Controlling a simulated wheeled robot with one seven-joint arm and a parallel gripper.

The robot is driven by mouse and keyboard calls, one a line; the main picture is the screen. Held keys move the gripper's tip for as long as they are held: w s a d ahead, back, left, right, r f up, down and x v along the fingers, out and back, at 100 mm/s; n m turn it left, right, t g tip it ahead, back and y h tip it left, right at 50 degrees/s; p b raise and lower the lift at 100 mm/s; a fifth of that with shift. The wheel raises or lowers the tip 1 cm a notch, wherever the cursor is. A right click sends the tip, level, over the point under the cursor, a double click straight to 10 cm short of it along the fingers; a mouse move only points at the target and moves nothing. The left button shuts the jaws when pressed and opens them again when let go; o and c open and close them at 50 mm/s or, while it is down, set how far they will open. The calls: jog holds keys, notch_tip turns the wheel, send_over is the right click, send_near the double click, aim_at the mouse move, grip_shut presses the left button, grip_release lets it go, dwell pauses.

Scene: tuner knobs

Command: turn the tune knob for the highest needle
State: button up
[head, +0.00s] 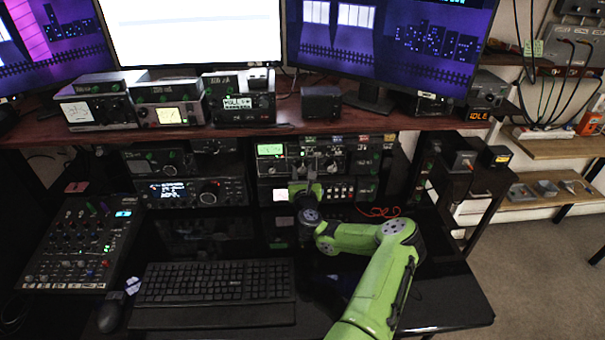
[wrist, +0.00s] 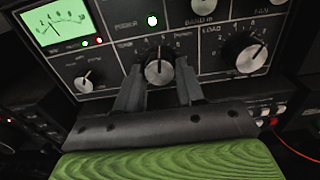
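The tune knob (wrist: 159,71) is a dark round knob with a pale pointer line, pointing roughly up. My gripper (wrist: 160,78) reaches in from below, with one finger on each side of the tune knob. Small gaps show between fingers and knob, so it looks open around it. In the head view my gripper (head: 308,190) is partly hidden by my wrist.
The load knob (wrist: 244,53) is close to the right of my right finger. A smaller knob (wrist: 83,80) is at the left below the meter. A unit with buttons (head: 335,191) is under the tuner. A keyboard (head: 215,282) and a mixer (head: 80,245) lie on the desk.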

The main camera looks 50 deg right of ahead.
jog(key=shift+c, duration=1.2)
jog(key=n, duration=0.2)
jog(key=shift+r+n+p, duration=0.2)
jog(key=shift+n+p, duration=0.1)
jog(key=shift+p, duration=0.1)
jog(key=shift+f+n, duration=0.15)
jog(key=shift+n, duration=0.65)
jog(key=o, duration=1)
jog(key=shift+o, duration=0.2)
jog(key=shift+s+a+f+b, duration=0.1)
jog(key=shift+s+a+b, duration=0.05)
jog(key=shift+b, duration=0.15)
jog(key=b+v, duration=1.5)
